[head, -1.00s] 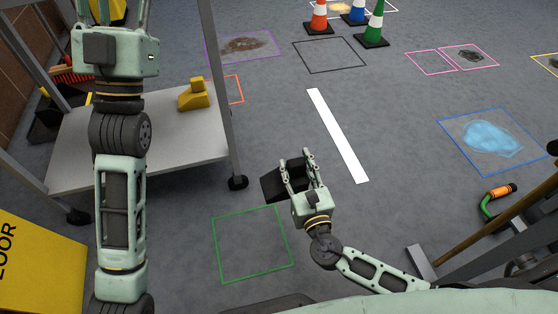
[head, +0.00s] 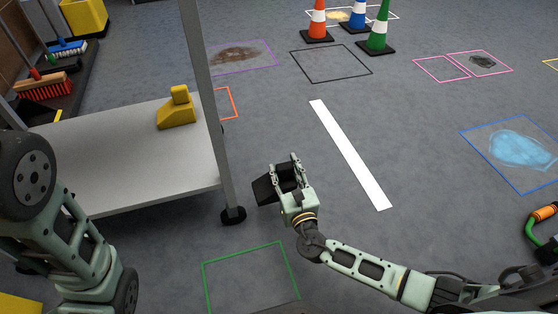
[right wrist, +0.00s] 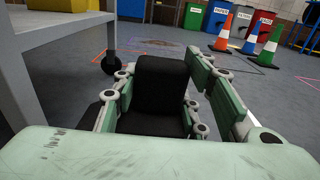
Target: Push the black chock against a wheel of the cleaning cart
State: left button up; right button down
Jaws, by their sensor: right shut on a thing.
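The black chock (head: 265,189) is between the fingers of my right gripper (head: 281,175), which is shut on it. In the right wrist view the chock (right wrist: 161,88) stands upright between the green fingers. The cleaning cart (head: 120,150) is on the left, a grey shelf on posts. Its near right wheel (head: 233,215) is just left of the chock, with a small gap of floor between them.
A yellow chock (head: 177,108) sits on the cart shelf. A green floor outline (head: 243,248) lies below the wheel. A white strip (head: 348,152) is right of my right gripper. Traffic cones (head: 379,30) stand at the back. The floor between is clear.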

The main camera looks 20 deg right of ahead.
jog(key=shift+w, duration=0.2)
jog(key=shift+s+f+b, duration=0.1)
jog(key=shift+f+b, duration=0.45)
jog(key=shift+b, duration=0.1)
notch_tip(320, 180, down, 10)
jog(key=b, duration=0.9)
jog(key=shift+s+a+f, duration=0.1)
jog(key=shift+a+f, duration=0.05)
jog(key=shift+a, duration=2.05)
jog(key=c, duration=1.2)
grip_release()
jog(key=shift+o, duration=1)
jog(key=shift+f, duration=0.15)
